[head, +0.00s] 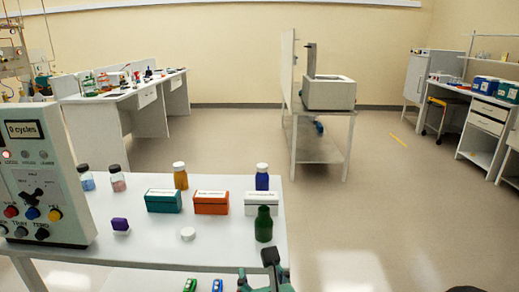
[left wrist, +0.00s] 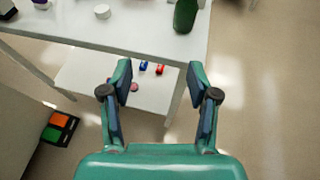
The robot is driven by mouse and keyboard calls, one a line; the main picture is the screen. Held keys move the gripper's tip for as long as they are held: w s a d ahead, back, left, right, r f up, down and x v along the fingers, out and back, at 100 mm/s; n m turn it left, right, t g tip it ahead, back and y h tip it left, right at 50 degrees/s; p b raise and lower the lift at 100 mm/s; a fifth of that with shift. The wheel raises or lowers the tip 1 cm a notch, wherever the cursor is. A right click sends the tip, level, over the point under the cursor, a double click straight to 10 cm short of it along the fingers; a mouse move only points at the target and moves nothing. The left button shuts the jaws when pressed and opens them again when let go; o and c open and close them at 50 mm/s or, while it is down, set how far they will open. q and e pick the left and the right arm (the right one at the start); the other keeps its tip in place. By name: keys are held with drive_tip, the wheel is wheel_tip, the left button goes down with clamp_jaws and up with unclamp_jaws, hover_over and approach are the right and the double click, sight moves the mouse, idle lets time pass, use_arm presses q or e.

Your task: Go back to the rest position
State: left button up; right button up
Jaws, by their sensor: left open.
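My left gripper (head: 268,272) shows at the bottom of the head view, near the front right corner of the white table. In the left wrist view the same teal gripper (left wrist: 161,98) has its two fingers wide apart with nothing between them. It is apart from the dark green bottle (head: 264,224), which stands on the table corner and also shows in the left wrist view (left wrist: 186,15).
The white table (head: 150,250) bears teal (head: 163,201), orange (head: 211,203) and white (head: 263,204) boxes, several capped bottles and a control panel (head: 42,175). A lower shelf (left wrist: 85,85) holds small items. A cart (head: 320,145) stands farther back. Floor to the right is clear.

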use_arm(q)
drive_tip(key=w+a+f+m+g+y+p, duration=0.1)
drive_tip(key=w+a+f+m+g+p, duration=0.15)
drive_tip(key=a+f, duration=0.8)
drive_tip(key=w+a+f+m+g+y+p, duration=0.1)
drive_tip(key=a+f+g+y+p, duration=0.15)
drive_tip(key=a+f, duration=0.75)
drive_tip(key=s+a+f+m+g+h+p, duration=0.2)
drive_tip(key=s+f+m+g+h, duration=0.15)
drive_tip(key=s+f+m, duration=0.4)
drive_tip(key=s+d+f+m+g+h, duration=0.2)
drive_tip(key=s+d+m, duration=0.3)
drive_tip(key=m, duration=0.7)
drive_tip(key=s+d+f+m+g+h, duration=0.2)
drive_tip(key=s+d+f+m+h, duration=0.2)
drive_tip(key=s+m, duration=0.5)
drive_tip(key=m, duration=0.4)
drive_tip(key=shift+d+h, duration=0.4)
